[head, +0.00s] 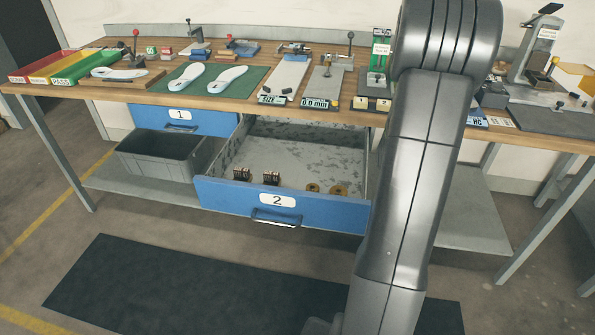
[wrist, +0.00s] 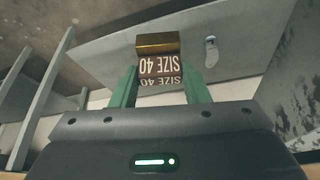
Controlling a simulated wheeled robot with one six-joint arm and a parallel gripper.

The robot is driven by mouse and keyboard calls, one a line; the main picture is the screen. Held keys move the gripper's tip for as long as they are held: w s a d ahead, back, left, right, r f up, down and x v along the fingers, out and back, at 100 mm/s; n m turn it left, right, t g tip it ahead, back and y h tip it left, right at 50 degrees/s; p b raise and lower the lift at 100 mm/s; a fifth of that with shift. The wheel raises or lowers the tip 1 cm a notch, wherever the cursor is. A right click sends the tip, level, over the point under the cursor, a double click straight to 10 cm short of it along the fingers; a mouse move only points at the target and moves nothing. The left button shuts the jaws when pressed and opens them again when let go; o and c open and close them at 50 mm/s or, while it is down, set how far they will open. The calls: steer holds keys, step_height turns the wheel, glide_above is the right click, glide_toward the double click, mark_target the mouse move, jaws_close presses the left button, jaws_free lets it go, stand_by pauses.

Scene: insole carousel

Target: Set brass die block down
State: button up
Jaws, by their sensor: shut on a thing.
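My gripper (wrist: 160,88) shows in the wrist view with its two green fingers shut on the brass die block (wrist: 158,44). The block has a brass-coloured end and a dark face that reads "SIZE 40", upside down in this view. No support shows in contact with it. In the head view my arm crosses the right of the picture, and the gripper and held block are hidden.
Drawer 2 (head: 228,198) stands open with two small dark-and-brass blocks (head: 256,177) and two round brass pieces (head: 326,189) inside. A grey crate (head: 160,160) is left of it. The workbench (head: 140,94) carries insoles (head: 205,77), fixtures and coloured bins (head: 60,70).

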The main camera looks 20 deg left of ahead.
step_height(320, 180, down, 2)
steer(key=shift+w+f+b, duration=0.1)
steer(key=shift+f+b, duration=0.05)
steer(key=shift+b, duration=1.05)
step_height(320, 180, up, 11)
steer(key=p, duration=1.1)
steer(key=s+a+r+n, duration=0.1)
steer(key=s+a+r, duration=0.2)
steer(key=a, duration=0.6)
steer(key=s+a+r, duration=0.4)
steer(key=a+r, duration=0.3)
steer(key=a, duration=0.2)
steer(key=s+a+r+n+y, duration=0.1)
steer(key=s+a+r, duration=0.3)
steer(key=a, duration=0.5)
steer(key=shift+a+r+n, duration=0.2)
steer(key=shift+r+n, duration=0.1)
steer(key=shift+r, duration=0.3)
